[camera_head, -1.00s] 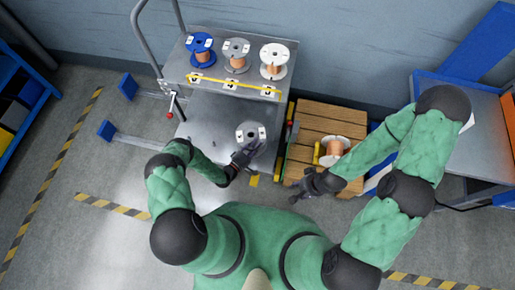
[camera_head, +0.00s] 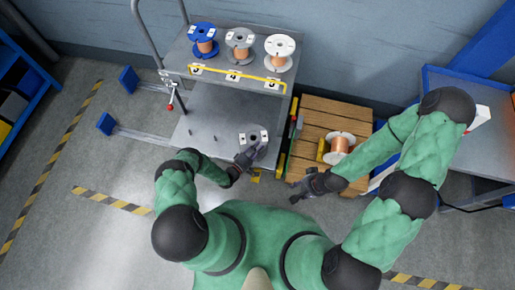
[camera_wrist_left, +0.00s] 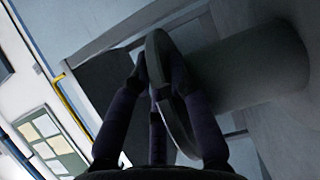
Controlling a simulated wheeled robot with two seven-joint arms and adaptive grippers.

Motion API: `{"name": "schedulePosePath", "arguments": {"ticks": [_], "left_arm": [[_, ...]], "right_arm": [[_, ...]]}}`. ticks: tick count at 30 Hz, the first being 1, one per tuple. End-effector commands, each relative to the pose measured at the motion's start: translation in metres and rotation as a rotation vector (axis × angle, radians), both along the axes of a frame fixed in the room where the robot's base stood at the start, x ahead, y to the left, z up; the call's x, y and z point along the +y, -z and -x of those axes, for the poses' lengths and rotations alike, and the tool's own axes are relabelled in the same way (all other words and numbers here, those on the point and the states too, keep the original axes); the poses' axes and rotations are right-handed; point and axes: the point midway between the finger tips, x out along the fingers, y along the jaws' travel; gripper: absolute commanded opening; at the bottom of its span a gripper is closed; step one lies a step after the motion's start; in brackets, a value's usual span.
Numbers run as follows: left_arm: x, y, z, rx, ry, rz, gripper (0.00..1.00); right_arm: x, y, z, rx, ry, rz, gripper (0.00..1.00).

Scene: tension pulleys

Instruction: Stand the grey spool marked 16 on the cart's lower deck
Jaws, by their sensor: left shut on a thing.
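The grey spool (camera_head: 254,137) is at the right end of the cart's lower deck (camera_head: 205,125), its flange with white labels facing up. I cannot read the number, nor tell whether it touches the deck. My left gripper (camera_head: 248,157) is at its near side. In the left wrist view the fingers (camera_wrist_left: 165,75) are shut on the rim of the spool's flange (camera_wrist_left: 160,85), with the wide core (camera_wrist_left: 250,70) beyond. My right gripper (camera_head: 298,190) is in front of the wooden pallet, its fingers apart and empty.
The cart's upper deck (camera_head: 177,62) holds a blue spool (camera_head: 203,32), another grey spool (camera_head: 239,38) and a white spool (camera_head: 280,46) behind a yellow bar (camera_head: 235,75). A pallet (camera_head: 322,112) with a copper-wound spool (camera_head: 340,147) stands right. Small pegs rise from the lower deck.

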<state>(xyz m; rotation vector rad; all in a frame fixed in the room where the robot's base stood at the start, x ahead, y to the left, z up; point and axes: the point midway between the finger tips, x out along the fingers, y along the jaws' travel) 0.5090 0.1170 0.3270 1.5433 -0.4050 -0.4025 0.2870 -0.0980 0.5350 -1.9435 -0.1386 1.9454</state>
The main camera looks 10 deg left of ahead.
Motion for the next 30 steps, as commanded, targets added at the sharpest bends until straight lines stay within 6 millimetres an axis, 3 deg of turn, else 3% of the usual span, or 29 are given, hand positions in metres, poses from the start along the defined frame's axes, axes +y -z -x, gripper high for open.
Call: {"name": "schedulePosePath", "arguments": {"ticks": [4, 5, 6, 7, 20, 30], "left_arm": [[0.000, 0.002, 0.000, -0.001, 0.000, 0.000, 0.00], [0.000, 0.002, 0.000, 0.000, 0.000, 0.001, 0.27], [0.000, 0.002, 0.000, 0.000, 0.000, 0.001, 0.39], [0.000, 0.002, 0.000, 0.000, 0.000, 0.001, 0.43], [0.000, -0.001, 0.001, 0.001, 0.000, 0.000, 0.43], [0.031, -0.001, 0.053, 0.004, -0.006, 0.001, 0.43]], "right_arm": [[0.000, 0.000, 0.000, 0.000, 0.000, 0.000, 0.40], [0.000, 0.000, 0.000, 0.000, 0.000, 0.000, 0.40], [0.000, 0.000, 0.000, 0.000, 0.000, 0.000, 0.40], [0.000, 0.000, 0.000, 0.000, 0.000, 0.000, 0.40], [0.000, 0.000, 0.000, 0.000, 0.000, 0.000, 0.40], [0.000, -0.011, 0.000, 0.000, 0.000, 0.000, 0.40]]}}
